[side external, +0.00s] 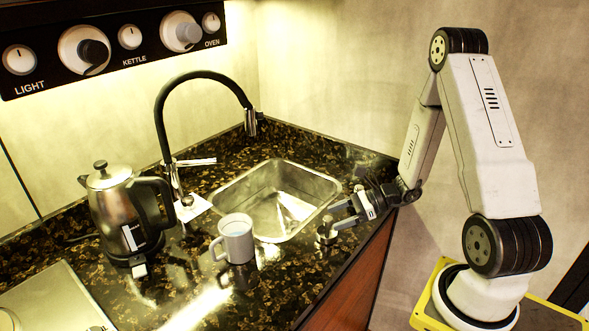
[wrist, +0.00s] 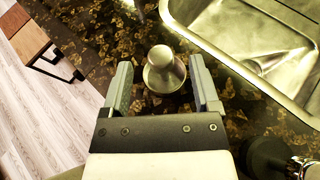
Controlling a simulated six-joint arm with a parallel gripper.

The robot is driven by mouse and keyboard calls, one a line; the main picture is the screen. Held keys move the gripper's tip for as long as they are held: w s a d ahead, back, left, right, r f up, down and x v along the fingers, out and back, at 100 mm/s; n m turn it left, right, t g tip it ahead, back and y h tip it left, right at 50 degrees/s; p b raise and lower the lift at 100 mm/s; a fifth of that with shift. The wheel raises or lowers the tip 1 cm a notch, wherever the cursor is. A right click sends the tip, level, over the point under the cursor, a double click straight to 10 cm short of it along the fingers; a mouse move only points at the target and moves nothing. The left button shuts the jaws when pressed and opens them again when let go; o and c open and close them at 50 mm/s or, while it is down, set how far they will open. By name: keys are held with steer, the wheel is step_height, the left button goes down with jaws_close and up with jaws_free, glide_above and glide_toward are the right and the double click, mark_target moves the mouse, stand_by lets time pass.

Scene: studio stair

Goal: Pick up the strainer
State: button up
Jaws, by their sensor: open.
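The strainer, a small metal piece with a round knob on a flared base, stands upright on the dark speckled counter. It shows in the wrist view (wrist: 163,72) between my two fingers, with a visible gap on each side. In the side view the strainer (side external: 326,231) is near the counter's front edge, right beside the sink. My gripper (side external: 342,214) is open and low over the counter at the strainer, its fingers partly overlapping it in the side view. Nothing is held.
The steel sink (side external: 222,194) lies just behind the strainer. A white mug (side external: 238,240) and a metal kettle (side external: 112,205) stand to the left. A black tap (side external: 160,115) arches over the back. A dark round object (wrist: 268,158) sits at the wrist view's lower right.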

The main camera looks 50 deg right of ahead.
mark_target(332, 218)
steer(key=shift+x, duration=2.4)
jaws_close()
